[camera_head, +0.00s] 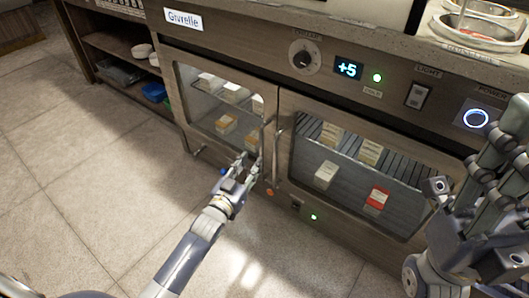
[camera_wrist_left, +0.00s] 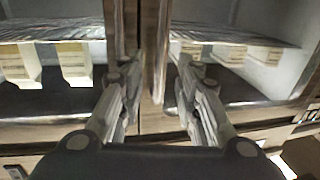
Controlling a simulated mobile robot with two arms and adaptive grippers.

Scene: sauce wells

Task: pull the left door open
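The left door (camera_head: 188,95) of the steel fridge is shut. It has a glass pane with several small boxes behind it and a vertical bar handle (camera_head: 262,140) near its right edge. My left gripper (camera_head: 246,165) is at the lower part of that handle. In the left wrist view its two fingers (camera_wrist_left: 157,72) stand apart, with upright bars of the door fronts between and beyond them. I cannot tell whether either finger touches the handle. My right gripper (camera_head: 478,160) is open and empty at the right, in front of the control panel's edge.
The right door (camera_head: 284,145) is shut beside the left one, with boxes on a wire shelf behind glass. Above are a knob (camera_head: 304,55), a display (camera_head: 348,67) and switches. Open shelves (camera_head: 112,45) stand at the left. The tiled floor (camera_head: 75,150) in front is clear.

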